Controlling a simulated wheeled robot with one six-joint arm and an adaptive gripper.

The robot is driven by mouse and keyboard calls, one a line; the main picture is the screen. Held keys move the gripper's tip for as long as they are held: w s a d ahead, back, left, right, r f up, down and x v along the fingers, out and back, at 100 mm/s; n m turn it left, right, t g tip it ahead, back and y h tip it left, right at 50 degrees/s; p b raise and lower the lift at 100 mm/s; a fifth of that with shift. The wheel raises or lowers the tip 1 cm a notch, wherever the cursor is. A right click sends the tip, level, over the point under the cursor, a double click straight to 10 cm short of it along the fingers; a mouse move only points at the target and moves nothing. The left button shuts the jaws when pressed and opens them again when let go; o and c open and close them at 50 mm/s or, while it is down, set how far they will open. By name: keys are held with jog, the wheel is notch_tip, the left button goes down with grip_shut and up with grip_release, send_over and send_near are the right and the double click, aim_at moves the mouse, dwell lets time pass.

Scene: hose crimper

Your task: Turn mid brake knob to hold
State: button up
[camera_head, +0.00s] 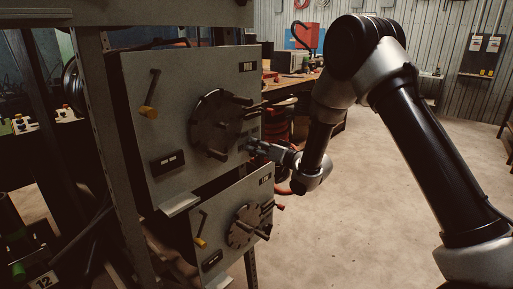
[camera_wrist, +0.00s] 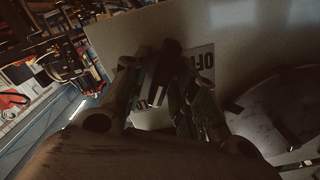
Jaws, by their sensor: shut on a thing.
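A grey panel (camera_head: 170,130) carries a large dark disc with pegs (camera_head: 216,122). My gripper (camera_head: 254,148) is at the panel's right edge, just right of the disc. In the wrist view, my gripper (camera_wrist: 162,92) is shut on a dark, narrow knob (camera_wrist: 166,66) in front of the panel.
A second panel (camera_head: 222,258) with a smaller pegged disc (camera_head: 242,228) is just below my gripper. A workbench (camera_head: 290,92) stands behind. The floor (camera_head: 370,190) on the right is clear.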

jog(key=o, duration=0.7)
jog(key=shift+d, duration=0.1)
jog(key=v, duration=1.2)
